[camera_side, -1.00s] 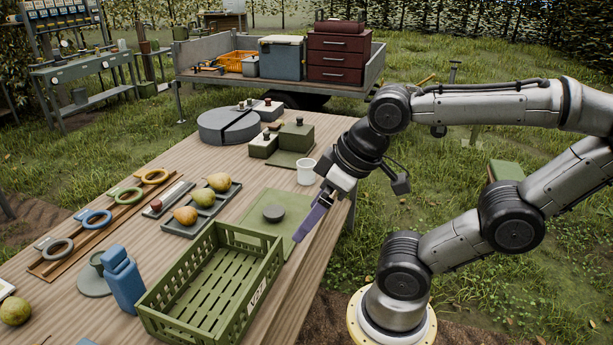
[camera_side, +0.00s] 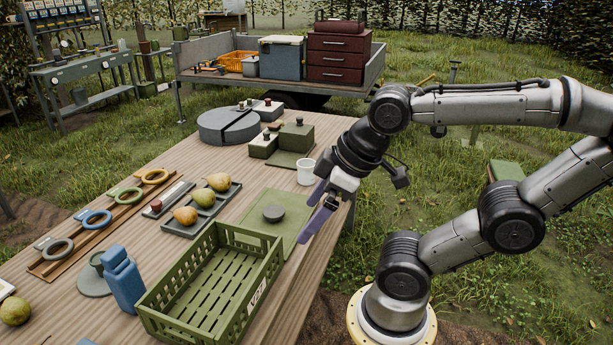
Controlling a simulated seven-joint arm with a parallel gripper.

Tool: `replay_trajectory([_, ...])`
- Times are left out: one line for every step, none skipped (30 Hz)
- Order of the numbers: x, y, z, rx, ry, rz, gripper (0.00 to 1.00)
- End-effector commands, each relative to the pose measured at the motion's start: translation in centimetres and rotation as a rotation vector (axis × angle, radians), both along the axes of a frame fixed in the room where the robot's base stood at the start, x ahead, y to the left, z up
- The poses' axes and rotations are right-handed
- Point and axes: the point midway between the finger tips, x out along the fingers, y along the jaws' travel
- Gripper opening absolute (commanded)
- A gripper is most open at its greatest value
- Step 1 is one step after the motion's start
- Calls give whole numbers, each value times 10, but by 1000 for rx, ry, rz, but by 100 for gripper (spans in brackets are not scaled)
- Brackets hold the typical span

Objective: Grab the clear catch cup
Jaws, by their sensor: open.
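A small whitish cup (camera_side: 306,172), the only cup of this kind in view and perhaps the clear catch cup, stands upright near the table's right edge. My gripper (camera_side: 309,214) is open and empty. Its purple fingers point down and left over the table's right edge, in front of the cup in the picture. One finger's base is close to the cup's lower right side; I cannot tell whether they touch.
A green crate (camera_side: 268,270) stands at the front of the wooden table (camera_side: 160,262). A green mat (camera_side: 246,212) with a dark disc (camera_side: 273,212) lies left of my gripper. Green blocks (camera_side: 297,135) stand behind the cup. A tray (camera_side: 232,190) holds pears.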

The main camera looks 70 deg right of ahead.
Motion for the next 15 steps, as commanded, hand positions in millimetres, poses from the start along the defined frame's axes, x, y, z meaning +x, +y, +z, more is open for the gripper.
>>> replay_trajectory([4,-1,7,-50,-19,78,100])
replay_trajectory([8,-2,14,-89,-37,134,100])
replay_trajectory([14,-4,26,-147,-61,214,100])
replay_trajectory([20,-6,34,-193,-73,274,100])
replay_trajectory([28,-8,42,-239,-81,333,100])
replay_trajectory([38,-12,53,-303,-86,404,100])
replay_trajectory([47,-16,61,-351,-86,457,100])
replay_trajectory([56,-20,68,-398,-84,507,100])
replay_trajectory([70,-27,79,-463,-78,570,100])
replay_trajectory([80,-32,86,-510,-69,617,100])
replay_trajectory([92,-39,92,-556,-58,661,100])
replay_trajectory([107,-49,100,-619,-37,722,100])
replay_trajectory([119,-58,105,-662,-18,764,100])
replay_trajectory([131,-67,109,-702,1,805,100])
replay_trajectory([146,-79,114,-752,29,856,100])
